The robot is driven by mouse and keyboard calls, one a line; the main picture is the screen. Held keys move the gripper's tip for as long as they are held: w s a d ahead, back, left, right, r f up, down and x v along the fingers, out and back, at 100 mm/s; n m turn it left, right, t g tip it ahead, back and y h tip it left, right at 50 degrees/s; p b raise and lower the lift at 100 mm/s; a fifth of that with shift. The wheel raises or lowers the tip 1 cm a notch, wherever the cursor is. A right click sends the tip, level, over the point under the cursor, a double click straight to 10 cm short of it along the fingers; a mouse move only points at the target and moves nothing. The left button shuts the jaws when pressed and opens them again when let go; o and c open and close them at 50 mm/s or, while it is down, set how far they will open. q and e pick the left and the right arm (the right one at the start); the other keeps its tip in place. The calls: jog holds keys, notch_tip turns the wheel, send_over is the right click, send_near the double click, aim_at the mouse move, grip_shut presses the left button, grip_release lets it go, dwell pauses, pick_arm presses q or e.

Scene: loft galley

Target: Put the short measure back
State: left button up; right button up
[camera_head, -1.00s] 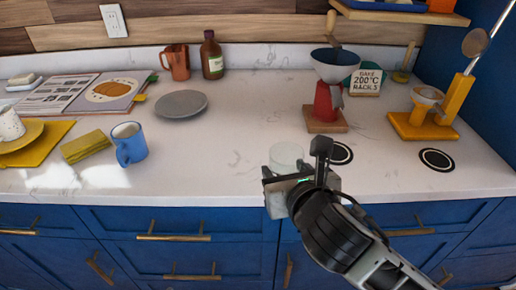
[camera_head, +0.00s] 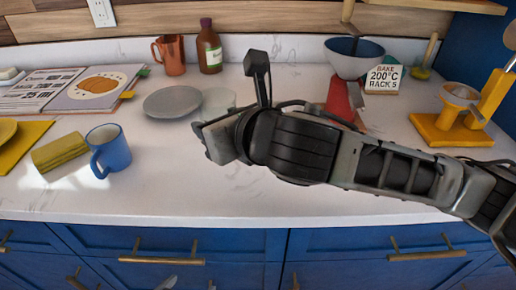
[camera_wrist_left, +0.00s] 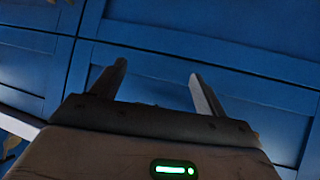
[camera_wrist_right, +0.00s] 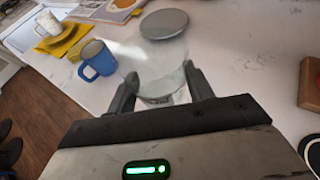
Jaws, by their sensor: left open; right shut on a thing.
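A clear glass vessel (camera_head: 218,103), which looks like the short measure, is just right of the grey plate in the head view. My right gripper is shut on it; its fingers grip the glass (camera_wrist_right: 155,62) on both sides in the right wrist view (camera_wrist_right: 160,80). In the head view the right hand hides the glass's lower part, and I cannot tell whether it touches the counter. My left gripper (camera_wrist_left: 158,82) is open and empty in front of the blue drawers. Its fingertips just show at the head view's bottom edge (camera_head: 190,284).
The grey plate (camera_head: 172,102) lies close to the glass. A copper jug (camera_head: 170,54) and brown bottle (camera_head: 209,48) stand behind. A black ring mark (camera_wrist_right: 313,150) shows right. The front middle counter is clear.

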jog(key=w+d+f, duration=0.1)
jog(key=f, duration=0.1)
jog(key=w+d+f, duration=0.1)
jog(key=d+f, duration=0.1)
jog(key=w+d+f, duration=0.2)
jog(key=shift+w+d+f, duration=0.1)
jog(key=shift+d+f, duration=0.05)
jog(key=shift+d, duration=0.05)
jog(key=f, duration=0.3)
jog(key=shift+w+d+f+b, duration=0.2)
jog(key=shift+d+b, duration=0.1)
jog(key=shift+b, duration=0.05)
jog(key=shift+f, duration=0.15)
jog(key=shift+f, duration=0.15)
jog(key=o, duration=1)
jog(key=shift+o, duration=0.2)
jog(key=v, duration=1.2)
